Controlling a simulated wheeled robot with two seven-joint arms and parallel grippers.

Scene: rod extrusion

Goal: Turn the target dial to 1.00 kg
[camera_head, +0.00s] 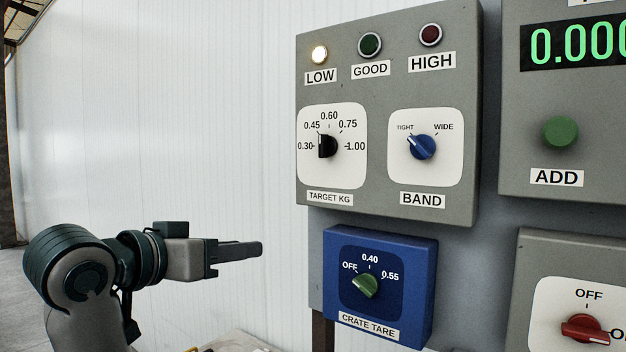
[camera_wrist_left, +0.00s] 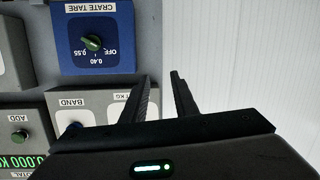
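The target dial (camera_head: 327,146) is a black knob on a white plate labelled TARGET KG, with marks from 0.30 to 1.00. Its pointer appears to face left, at 0.30. My left gripper (camera_head: 258,249) is left of the panels, below the target dial's height and apart from everything. In the left wrist view its two fingers (camera_wrist_left: 162,77) stand apart with nothing between them. That view is upside down, and the gripper hides the target dial; only a corner of its label shows. My right gripper is not in view.
The LOW lamp (camera_head: 319,54) is lit; GOOD and HIGH are dark. The blue BAND knob (camera_head: 421,147) is right of the target dial. The blue CRATE TARE box (camera_head: 421,290) juts out below. The green ADD button (camera_head: 561,132) and a red knob (camera_head: 585,328) are farther right.

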